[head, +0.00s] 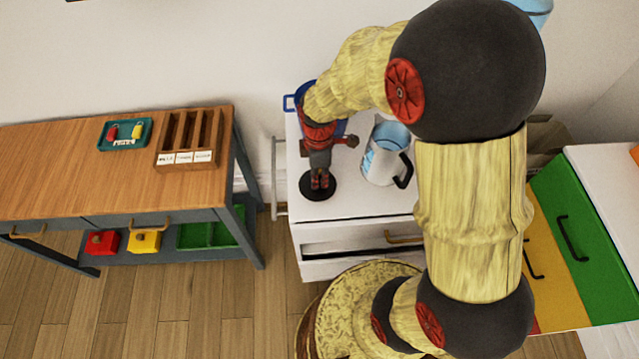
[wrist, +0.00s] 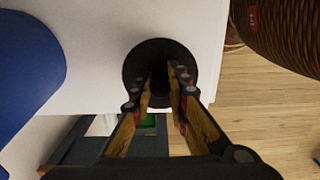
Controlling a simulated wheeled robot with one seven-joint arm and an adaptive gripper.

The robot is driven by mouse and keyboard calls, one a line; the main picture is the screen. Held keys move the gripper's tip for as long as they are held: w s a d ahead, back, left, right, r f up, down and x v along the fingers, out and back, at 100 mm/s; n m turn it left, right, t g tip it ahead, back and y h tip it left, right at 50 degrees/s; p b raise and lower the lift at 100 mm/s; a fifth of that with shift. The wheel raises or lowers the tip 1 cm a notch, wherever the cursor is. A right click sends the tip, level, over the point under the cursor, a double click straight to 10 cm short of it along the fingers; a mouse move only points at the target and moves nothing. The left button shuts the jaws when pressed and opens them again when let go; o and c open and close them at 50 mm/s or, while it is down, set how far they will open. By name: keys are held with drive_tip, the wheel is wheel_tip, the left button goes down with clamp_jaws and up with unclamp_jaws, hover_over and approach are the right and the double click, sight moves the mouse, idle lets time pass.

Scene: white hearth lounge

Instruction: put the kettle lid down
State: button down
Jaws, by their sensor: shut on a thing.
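The kettle (head: 383,160) is a pale jug with a black handle; it stands without a lid on the white cabinet top (head: 345,205), and its bluish inside shows. The kettle lid is a dark round disc (head: 319,187) near the front left of that top. In the wrist view the lid (wrist: 135,62) sits at the fingertips and overlaps the cabinet's edge. My gripper (head: 320,175) points down and is shut on the lid's middle, left of the kettle; it also shows in the wrist view (wrist: 163,85). Whether the lid touches the top cannot be told.
A blue pot (head: 299,101) stands behind my gripper, partly hidden by my arm. A wooden table (head: 60,170) is to the left, with a teal tray (head: 125,145) and a slotted wooden box (head: 188,160). Green and yellow drawer fronts (head: 575,235) are to the right.

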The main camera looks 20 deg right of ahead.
drive_tip(key=shift+s+f+b, duration=0.1)
drive_tip(key=shift+f+b, duration=0.4)
drive_tip(key=shift+f, duration=0.85)
drive_tip(key=shift+f, duration=0.1)
drive_tip(key=c, duration=1.7)
unclamp_jaws()
wheel_tip(320, 180, up, 12)
drive_tip(key=p, duration=0.4)
drive_tip(key=shift+p, duration=0.35)
drive_tip(key=shift+s+a+r+m+t, duration=0.1)
drive_tip(key=shift+s+r+m+t, duration=0.85)
drive_tip(key=shift+s+r+m, duration=1.9)
drive_tip(key=shift+s+a+r+m+t, duration=0.1)
drive_tip(key=shift+s+r+m+t, duration=0.8)
drive_tip(key=shift+s+r+m, duration=1.9)
drive_tip(key=shift+s+a+r+m+t, duration=0.1)
drive_tip(key=shift+s+r+m+t, duration=1.1)
drive_tip(key=shift+r, duration=3.05)
